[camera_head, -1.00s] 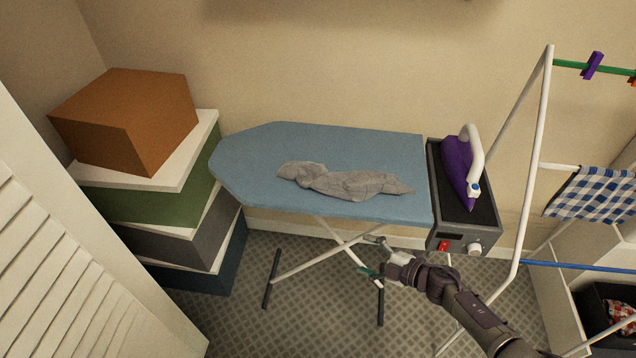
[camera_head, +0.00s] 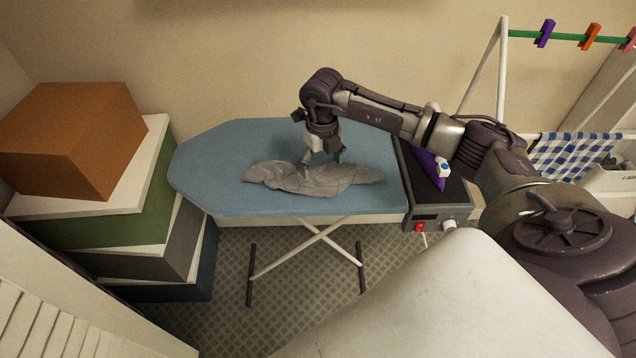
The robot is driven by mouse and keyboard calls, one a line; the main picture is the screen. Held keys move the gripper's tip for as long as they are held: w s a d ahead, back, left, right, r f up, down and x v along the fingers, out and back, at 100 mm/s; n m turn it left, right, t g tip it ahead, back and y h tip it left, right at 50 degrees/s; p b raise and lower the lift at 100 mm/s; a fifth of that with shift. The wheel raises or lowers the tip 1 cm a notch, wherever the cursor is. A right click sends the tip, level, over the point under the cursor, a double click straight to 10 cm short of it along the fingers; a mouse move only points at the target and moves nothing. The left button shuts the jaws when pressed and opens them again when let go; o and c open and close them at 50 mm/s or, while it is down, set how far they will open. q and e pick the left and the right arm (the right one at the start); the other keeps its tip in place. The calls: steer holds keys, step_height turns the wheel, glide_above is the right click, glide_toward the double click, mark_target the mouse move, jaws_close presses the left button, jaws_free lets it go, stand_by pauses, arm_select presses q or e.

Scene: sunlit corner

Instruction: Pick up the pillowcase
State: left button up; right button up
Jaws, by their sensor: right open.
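A crumpled grey cloth, the pillowcase (camera_head: 300,180), lies on the blue ironing board (camera_head: 225,160). My right gripper (camera_head: 324,164) points down at the far edge of the cloth, near its middle. Its jaws are open. Whether the fingertips touch the cloth is hard to tell. My right arm reaches over the board from the right. My left gripper is not in view.
A purple iron (camera_head: 428,166) rests on a dark stand (camera_head: 442,199) at the board's right end, partly hidden by my arm. Stacked boxes (camera_head: 78,135) stand at the left. A drying rack (camera_head: 503,75) with a checked cloth (camera_head: 575,155) is at the right.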

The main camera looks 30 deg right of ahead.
mark_target(321, 193)
step_height(321, 193, down, 8)
steer(key=b, duration=0.5)
steer(key=shift+w, duration=0.15)
steer(key=shift+f, duration=0.15)
